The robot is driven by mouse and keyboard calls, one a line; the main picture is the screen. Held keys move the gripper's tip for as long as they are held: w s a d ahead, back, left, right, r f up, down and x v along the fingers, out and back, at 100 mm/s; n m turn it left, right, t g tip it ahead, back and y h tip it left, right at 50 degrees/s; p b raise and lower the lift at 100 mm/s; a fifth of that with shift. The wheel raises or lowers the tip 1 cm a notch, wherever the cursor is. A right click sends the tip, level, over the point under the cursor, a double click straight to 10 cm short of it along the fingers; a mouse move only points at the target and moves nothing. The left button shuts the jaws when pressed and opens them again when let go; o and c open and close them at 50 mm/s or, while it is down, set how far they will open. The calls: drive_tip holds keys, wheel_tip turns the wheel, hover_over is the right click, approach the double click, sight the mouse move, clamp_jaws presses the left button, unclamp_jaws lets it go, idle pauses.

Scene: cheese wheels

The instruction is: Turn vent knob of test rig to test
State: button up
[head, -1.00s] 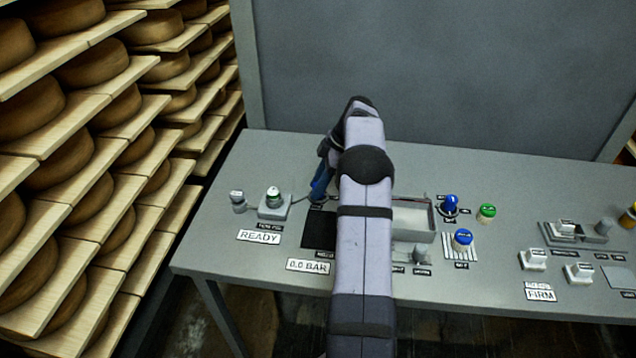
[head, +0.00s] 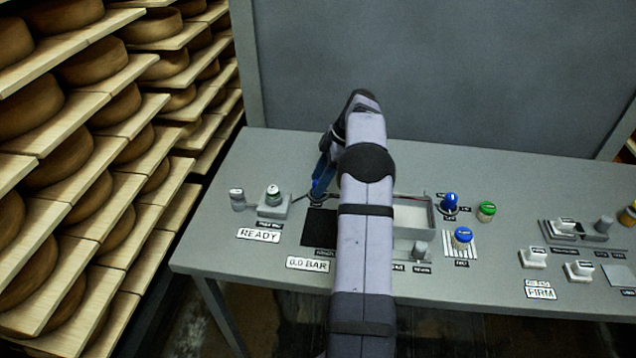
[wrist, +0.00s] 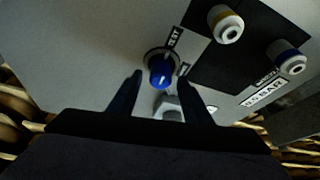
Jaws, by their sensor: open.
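The vent knob (wrist: 161,73) is a small blue knob with a white mark, set in a dark round base on the grey panel. A TEST label (wrist: 174,38) stands beside it, up and to the right in the wrist view. A second small label lies to its right, too small to read. My gripper (wrist: 160,85) is open, with one dark finger on each side of the knob. I cannot tell whether the fingers touch it. In the head view my gripper (head: 320,188) points down at the panel and hides most of the knob. Which way the mark points is unclear.
A READY display (head: 258,236) and a 0.0 BAR display (head: 307,264) lie in front. Another blue knob (head: 450,201) stands to the right. Cheese shelves (head: 100,150) line the left.

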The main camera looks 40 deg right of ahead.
drive_tip(key=v, duration=0.6)
idle(0.4)
drive_tip(key=s+a+r+m+g+h+p, duration=0.1)
drive_tip(key=s+a+m, duration=0.15)
drive_tip(key=a, duration=0.65)
drive_tip(key=s+a+r+m+g+h+p, duration=0.1)
drive_tip(key=a+m, duration=0.2)
drive_tip(key=a, duration=0.6)
drive_tip(key=s+a+f+m, duration=0.2)
drive_tip(key=s+a+m, duration=0.1)
drive_tip(key=s+a, duration=0.6)
drive_tip(key=s+a+f+m+h+p, duration=0.1)
drive_tip(key=s+a, duration=0.1)
drive_tip(key=s, duration=0.3)
drive_tip(key=s+a+f+m+h, duration=0.1)
drive_tip(key=s+a+m, duration=0.15)
drive_tip(key=s, duration=0.35)
wheel_tip(320, 180, down, 11)
drive_tip(key=b, duration=0.9)
drive_tip(key=shift+s+a+r+n+g, duration=0.2)
drive_tip(key=shift+s+r+n+g, duration=0.1)
drive_tip(key=shift+s, duration=0.1)
